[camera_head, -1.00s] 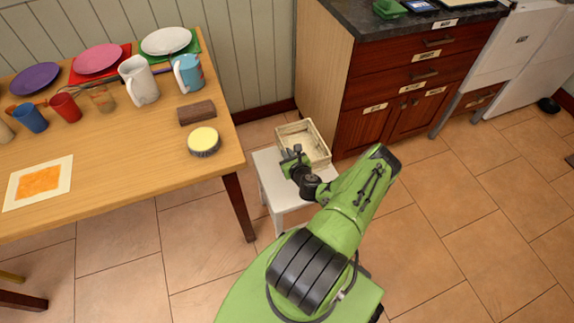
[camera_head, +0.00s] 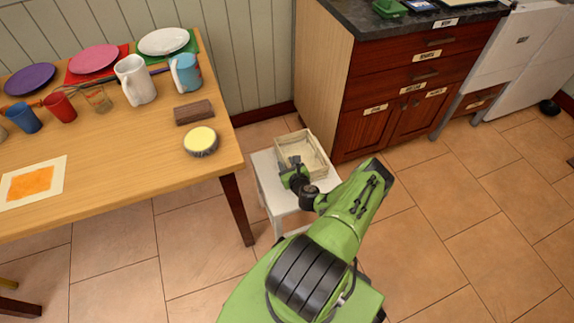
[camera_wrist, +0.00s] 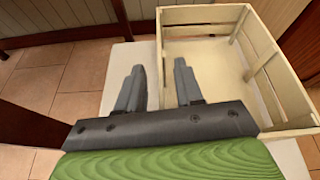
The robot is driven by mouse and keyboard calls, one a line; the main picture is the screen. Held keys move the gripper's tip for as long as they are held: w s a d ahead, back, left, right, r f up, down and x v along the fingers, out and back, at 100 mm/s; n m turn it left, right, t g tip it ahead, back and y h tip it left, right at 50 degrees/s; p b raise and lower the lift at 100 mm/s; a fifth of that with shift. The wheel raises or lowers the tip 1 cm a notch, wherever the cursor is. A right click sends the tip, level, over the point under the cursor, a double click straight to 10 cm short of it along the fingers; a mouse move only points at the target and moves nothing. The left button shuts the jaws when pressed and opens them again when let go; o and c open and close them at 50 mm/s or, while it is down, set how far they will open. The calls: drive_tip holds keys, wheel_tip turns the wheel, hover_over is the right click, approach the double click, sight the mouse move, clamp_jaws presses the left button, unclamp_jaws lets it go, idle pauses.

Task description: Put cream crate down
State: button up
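The cream crate (camera_head: 318,170), an open slatted box, sits upright on a small white stool (camera_head: 266,172) beside the wooden table. It looks empty inside. The crate also fills the upper right of the wrist view (camera_wrist: 262,62), with the white stool top (camera_wrist: 120,62) to its left. My gripper (camera_wrist: 158,80) is open, its two dark fingers apart. The crate's left wall shows between the fingers, with the right finger on the crate's inner side. I cannot tell whether a finger touches the wall. In the head view my gripper (camera_head: 293,165) is at the crate's near left side.
The wooden table (camera_head: 110,165) at left holds plates, cups, jugs, a brown block (camera_head: 194,112) and a yellow-topped round item (camera_head: 201,141). A wooden drawer cabinet (camera_head: 400,85) stands behind the crate. The tiled floor at right (camera_head: 480,220) is clear.

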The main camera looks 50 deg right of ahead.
drive_tip(key=shift+r, duration=0.2)
drive_tip(key=p+v, duration=0.5)
drive_tip(key=v, duration=0.7)
